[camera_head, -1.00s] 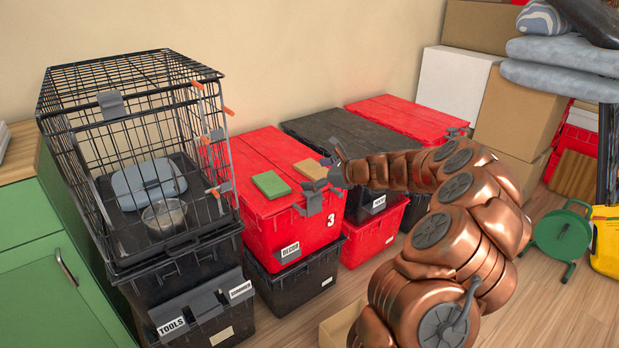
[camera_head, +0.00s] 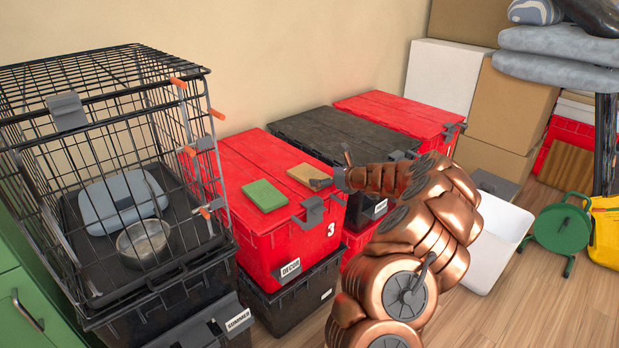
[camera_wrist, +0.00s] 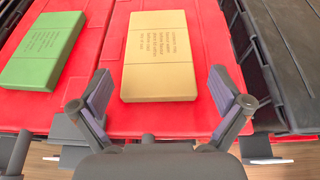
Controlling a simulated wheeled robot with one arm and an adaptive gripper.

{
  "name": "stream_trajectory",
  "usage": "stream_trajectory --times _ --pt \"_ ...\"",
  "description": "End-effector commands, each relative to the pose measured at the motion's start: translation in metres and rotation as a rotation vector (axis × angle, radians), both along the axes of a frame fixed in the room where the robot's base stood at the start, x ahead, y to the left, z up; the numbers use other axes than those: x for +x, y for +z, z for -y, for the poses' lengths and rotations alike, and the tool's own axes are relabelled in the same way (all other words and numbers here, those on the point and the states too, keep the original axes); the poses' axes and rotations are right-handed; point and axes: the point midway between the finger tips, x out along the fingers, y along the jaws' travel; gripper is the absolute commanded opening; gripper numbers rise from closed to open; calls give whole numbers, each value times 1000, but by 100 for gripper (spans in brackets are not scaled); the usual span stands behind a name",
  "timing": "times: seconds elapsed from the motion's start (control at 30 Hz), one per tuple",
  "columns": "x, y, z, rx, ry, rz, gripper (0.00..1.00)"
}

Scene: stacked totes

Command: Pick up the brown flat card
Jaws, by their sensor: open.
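The brown flat card (camera_head: 306,175) lies flat on the lid of the red tote marked 3 (camera_head: 284,220). It is tan with printed lines of text, which show in the wrist view (camera_wrist: 158,62). A green flat card (camera_head: 265,195) lies to its left on the same lid. My gripper (camera_wrist: 160,92) is open and empty. Its two fingers reach toward the near edge of the brown card, one on each side, with the card ahead of them.
A wire cage (camera_head: 110,150) with a metal bowl (camera_head: 145,242) stands on black totes at left. A black tote (camera_head: 335,132) and another red tote (camera_head: 400,112) stand to the right.

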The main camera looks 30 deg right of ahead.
Motion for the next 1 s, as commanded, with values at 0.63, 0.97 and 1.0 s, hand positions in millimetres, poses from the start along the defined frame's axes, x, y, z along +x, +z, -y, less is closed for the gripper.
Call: stream_trajectory --times 0.63,0.97,1.0 --pt "46 -18 -8 -1 -4 1 100" --pt "46 -18 -8 -3 -4 1 76" --pt "46 -18 -8 -3 -4 1 72"
